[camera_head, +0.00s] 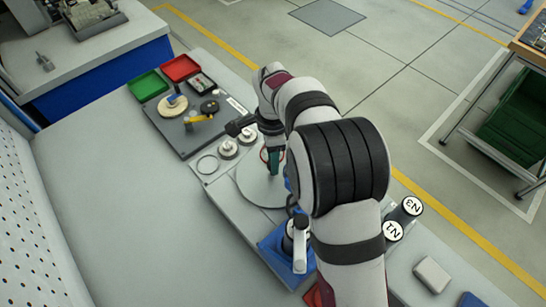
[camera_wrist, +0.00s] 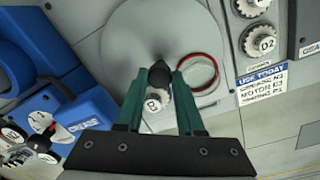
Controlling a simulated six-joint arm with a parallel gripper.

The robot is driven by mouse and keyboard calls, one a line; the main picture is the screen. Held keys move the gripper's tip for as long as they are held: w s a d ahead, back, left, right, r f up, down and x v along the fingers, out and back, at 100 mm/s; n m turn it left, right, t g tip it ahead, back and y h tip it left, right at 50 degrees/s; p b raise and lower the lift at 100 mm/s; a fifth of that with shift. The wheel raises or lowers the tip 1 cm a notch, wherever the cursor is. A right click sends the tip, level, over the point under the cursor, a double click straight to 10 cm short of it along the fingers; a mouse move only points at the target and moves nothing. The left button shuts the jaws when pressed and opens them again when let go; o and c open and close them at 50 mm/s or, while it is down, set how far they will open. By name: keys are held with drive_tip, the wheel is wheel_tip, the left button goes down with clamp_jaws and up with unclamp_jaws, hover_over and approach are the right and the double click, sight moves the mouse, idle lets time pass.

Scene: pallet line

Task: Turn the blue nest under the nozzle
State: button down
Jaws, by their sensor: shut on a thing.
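My gripper (camera_wrist: 160,78) has teal fingers, shut on a dark knob (camera_wrist: 160,72) near the middle of a round grey turntable (camera_wrist: 124,42). In the head view my gripper (camera_head: 272,168) stands over the turntable (camera_head: 252,186), partly hidden by my arm. A red ring nest (camera_wrist: 214,84) lies on the turntable just right of the fingers. A pale toothed part (camera_wrist: 156,102) shows between the fingers. I cannot make out a blue nest for sure; my arm and fingers cover part of the turntable. I cannot clearly identify the nozzle either.
A blue fixture (camera_wrist: 84,122) stands left of the turntable in the wrist view. Toothed parts (camera_wrist: 262,42) and a "USE TODAY" label (camera_wrist: 262,80) lie to the right. Green (camera_head: 148,86) and red (camera_head: 180,67) trays stand at the far end. The left bench is bare.

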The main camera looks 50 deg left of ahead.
drive_tip(key=shift+m, duration=5)
drive_tip(key=c, duration=0.8)
unclamp_jaws()
drive_tip(key=r, duration=1.6)
drive_tip(key=shift+w, duration=0.35)
